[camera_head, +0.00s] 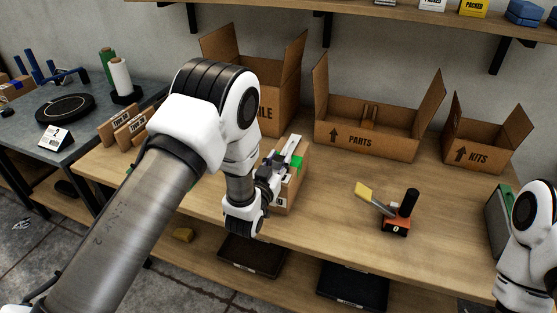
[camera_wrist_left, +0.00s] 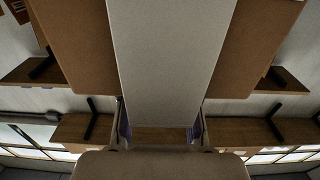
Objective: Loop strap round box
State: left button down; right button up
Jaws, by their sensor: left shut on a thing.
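The small cardboard box (camera_head: 296,188) stands on the workbench near its front edge, partly hidden behind my left gripper. A green piece, which looks like the strap (camera_head: 297,161), shows at the top of the box beside the jaws. My left gripper (camera_head: 281,165) is against the left and top of the box and shut on what looks like the strap; the fingers hide the exact hold. In the left wrist view, a pale band (camera_wrist_left: 165,60) runs up the middle between the jaws (camera_wrist_left: 160,128), with brown cardboard on both sides. My right gripper is out of view.
Open cartons marked PARTS (camera_head: 365,138) and KITS (camera_head: 475,153) stand at the back, with a taller carton (camera_head: 277,92) behind my arm.

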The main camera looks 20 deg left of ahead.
pick_arm(q)
jog(key=c, duration=0.7)
grip_release()
jog(key=shift+c, duration=0.2)
jog(key=s, duration=1.2)
jog(key=shift+a, duration=0.2)
